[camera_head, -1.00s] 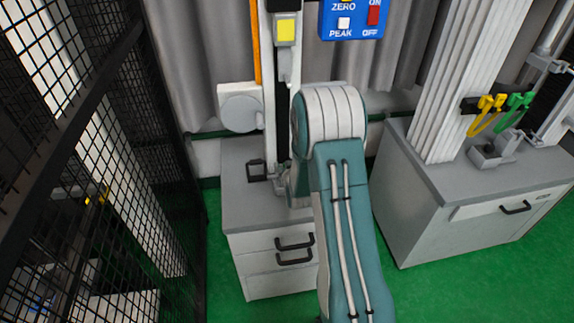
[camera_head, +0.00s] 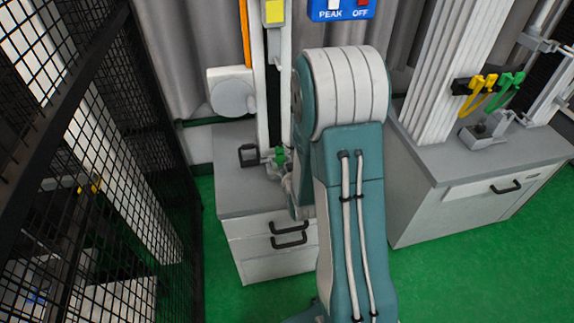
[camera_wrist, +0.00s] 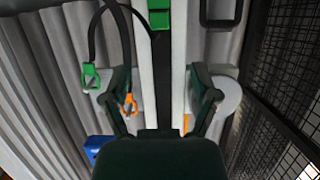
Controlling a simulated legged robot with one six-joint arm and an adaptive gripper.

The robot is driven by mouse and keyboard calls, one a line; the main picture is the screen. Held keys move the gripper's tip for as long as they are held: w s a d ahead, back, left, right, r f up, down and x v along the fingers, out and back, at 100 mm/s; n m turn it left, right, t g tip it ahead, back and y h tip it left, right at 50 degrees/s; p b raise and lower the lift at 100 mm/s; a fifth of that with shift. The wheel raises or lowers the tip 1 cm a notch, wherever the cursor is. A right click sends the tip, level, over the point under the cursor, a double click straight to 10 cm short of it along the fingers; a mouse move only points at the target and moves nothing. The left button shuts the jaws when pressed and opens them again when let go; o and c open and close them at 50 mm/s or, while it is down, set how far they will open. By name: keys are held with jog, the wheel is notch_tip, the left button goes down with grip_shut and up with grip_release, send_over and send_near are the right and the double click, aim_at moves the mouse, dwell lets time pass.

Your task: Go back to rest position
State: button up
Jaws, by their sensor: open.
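My gripper (camera_wrist: 160,82) is open in the wrist view, its two dark fingers spread wide with nothing held between them. The pale column of the drop tower (camera_wrist: 145,60) shows behind the gap between the fingers. In the head view the drop tower (camera_head: 262,90) stands on a grey cabinet, and my teal and white arm covers part of its right side. A small green part (camera_head: 279,157) sits at the tower's foot; a green block (camera_wrist: 159,16) shows on the column in the wrist view. My gripper is mostly hidden behind my arm in the head view.
A black mesh fence (camera_head: 110,150) stands close on the left. A grey cabinet (camera_head: 231,190) is under the tower. A second cabinet (camera_head: 455,200) with yellow and green clamps (camera_head: 478,92) is at right. Green floor (camera_head: 470,285) is free in front.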

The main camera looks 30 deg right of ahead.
dwell(0.4)
jog(key=s+a+r+n+g+y, duration=0.1)
jog(key=s+a+r+g, duration=0.2)
jog(key=r, duration=0.4)
jog(key=s+a+r+n+g+y, duration=0.1)
jog(key=s+a+r, duration=0.2)
jog(key=a+r, duration=0.3)
jog(key=s+a+r+g+y, duration=0.1)
jog(key=s+r, duration=0.3)
jog(key=s, duration=0.4)
jog(key=s+a+r+n+g, duration=0.1)
jog(key=s+a+r, duration=0.3)
jog(key=s, duration=0.5)
jog(key=shift+s+r+g+y, duration=0.25)
jog(key=shift+g+y, duration=0.15)
jog(key=shift+g, duration=0.5)
